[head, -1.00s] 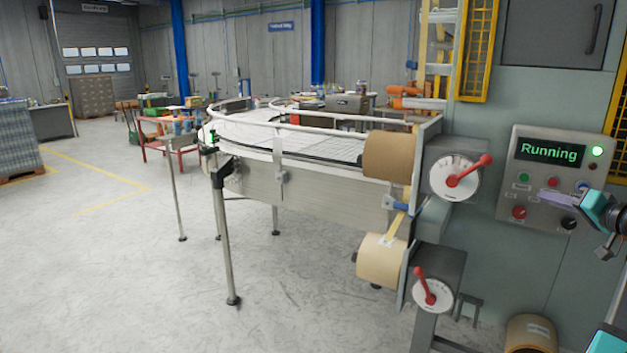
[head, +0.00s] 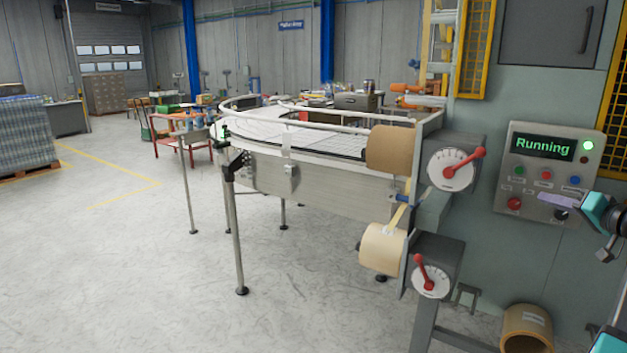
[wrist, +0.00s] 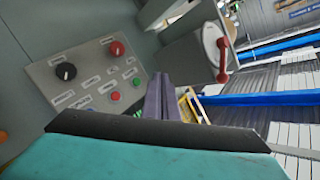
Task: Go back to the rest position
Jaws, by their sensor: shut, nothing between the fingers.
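My gripper (head: 553,199) is at the right edge of the head view, with its purple fingers closed together and empty. In the head view the fingers overlap the lower part of the control panel (head: 527,187), near the black knob (head: 561,214); I cannot tell the exact gap. In the wrist view the shut fingers (wrist: 158,98) point away from me, with the tilted panel (wrist: 62,88) to their left. The panel's screen reads "Running" and a green light glows beside it. My rest position is not marked in either view.
A curved conveyor (head: 330,185) stands left of the grey machine. Two tan rolls (head: 390,150) and red-handled dials (head: 450,170) project at its near end. A cardboard tube (head: 527,330) is low at the right. Open floor (head: 130,270) lies at the left.

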